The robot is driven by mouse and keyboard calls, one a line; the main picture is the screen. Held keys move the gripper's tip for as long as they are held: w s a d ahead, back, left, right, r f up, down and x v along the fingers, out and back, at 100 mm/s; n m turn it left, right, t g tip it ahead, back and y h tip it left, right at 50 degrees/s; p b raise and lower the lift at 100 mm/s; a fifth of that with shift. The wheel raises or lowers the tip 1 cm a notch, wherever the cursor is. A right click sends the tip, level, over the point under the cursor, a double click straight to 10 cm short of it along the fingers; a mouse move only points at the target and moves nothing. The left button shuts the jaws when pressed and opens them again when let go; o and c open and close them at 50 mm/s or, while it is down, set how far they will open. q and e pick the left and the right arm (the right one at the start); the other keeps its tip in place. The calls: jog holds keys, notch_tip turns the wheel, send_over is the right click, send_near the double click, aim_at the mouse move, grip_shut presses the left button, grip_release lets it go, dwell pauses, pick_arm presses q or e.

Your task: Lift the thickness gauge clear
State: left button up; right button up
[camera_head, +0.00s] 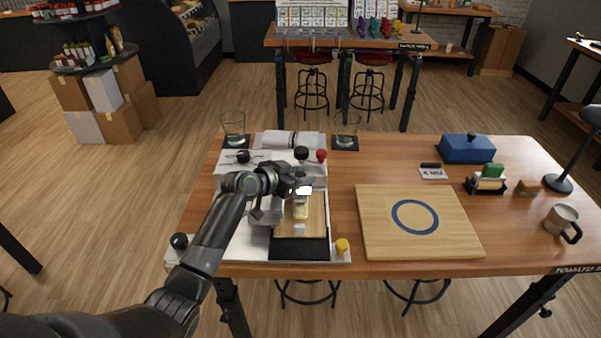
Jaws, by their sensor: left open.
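My left gripper (303,190) is over the wood-floored, dark-edged tray (300,250) of a white machine on the left part of the table. It is open. A small pale, yellowish-white piece (301,210) lies at or just below the fingertips; it may be the thickness gauge, but it is too small to be sure. I cannot tell whether the fingers touch it. A small whitish block (299,229) lies nearer the tray's front. My left arm hides the machine's left part. My right gripper is not in view.
Black and red knobs (321,156) stand behind the gripper, and a yellow knob (342,246) at front right. A wooden board (450,240) with a blue ring lies to the right. Glasses (346,127) stand behind. A blue box (467,148), mug (562,219) and lamp (562,183) are farther right.

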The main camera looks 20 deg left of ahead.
pick_arm(q)
jog(key=shift+w+d+f, duration=0.1)
jog(key=shift+w+d, duration=0.05)
jog(key=shift+w, duration=0.05)
jog(key=c, duration=0.9)
jog(key=shift+r, duration=0.5)
jog(key=o, duration=0.9)
jog(key=b+v, duration=0.3)
jog(key=v, duration=1.4)
jog(key=shift+s+b, duration=0.15)
jog(key=shift+b, duration=0.15)
